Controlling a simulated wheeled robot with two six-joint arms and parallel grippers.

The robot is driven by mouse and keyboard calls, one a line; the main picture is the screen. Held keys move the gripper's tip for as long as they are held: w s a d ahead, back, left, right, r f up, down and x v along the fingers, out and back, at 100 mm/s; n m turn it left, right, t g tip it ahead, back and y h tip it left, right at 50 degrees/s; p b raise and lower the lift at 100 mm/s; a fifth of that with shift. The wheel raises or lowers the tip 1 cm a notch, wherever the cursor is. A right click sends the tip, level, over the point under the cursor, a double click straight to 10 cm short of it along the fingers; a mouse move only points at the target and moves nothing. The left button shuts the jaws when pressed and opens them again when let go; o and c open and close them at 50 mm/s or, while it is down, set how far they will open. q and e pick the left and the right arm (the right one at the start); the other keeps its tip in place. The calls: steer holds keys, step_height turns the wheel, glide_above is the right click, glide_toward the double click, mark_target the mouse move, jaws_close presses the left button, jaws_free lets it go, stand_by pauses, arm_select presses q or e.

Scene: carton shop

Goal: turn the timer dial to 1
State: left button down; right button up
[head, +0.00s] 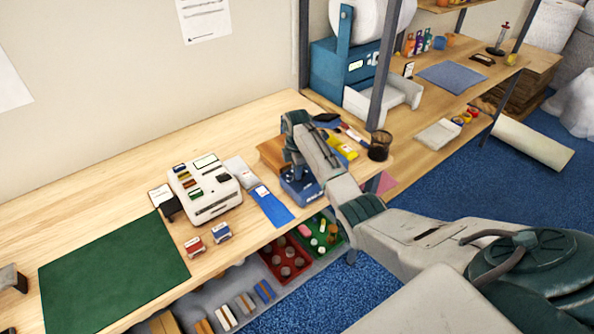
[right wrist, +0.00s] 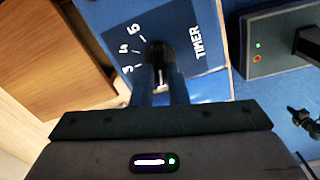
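The blue timer box (head: 303,191) stands on the bench near its front edge, partly covered by my right arm. In the right wrist view, its dark panel (right wrist: 190,62) carries the word TIMER and the numbers 3, 4 and 5. The black dial (right wrist: 158,58) has a pale mark on the side toward my gripper. My right gripper (right wrist: 161,82) has one finger on each side of the dial, close against it. The numbers 1 and 2 are not visible. A grey and dark piece at the left edge of the head view may be my left gripper (head: 12,280); its fingers are unclear.
A white label machine (head: 205,190), blue card (head: 270,206) and two small stamps (head: 208,239) lie left of the timer. A mesh pen cup (head: 380,146) stands to its right. A green mat (head: 112,268) covers the front left. Red and green bins (head: 287,258) sit below the bench.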

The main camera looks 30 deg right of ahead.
steer(key=o, duration=0.3)
steer(key=shift+w+r, duration=0.1)
steer(key=shift+r, duration=0.05)
steer(key=shift+o, duration=0.2)
steer(key=shift+r, duration=0.3)
step_height(320, 180, up, 10)
steer(key=b, duration=0.4)
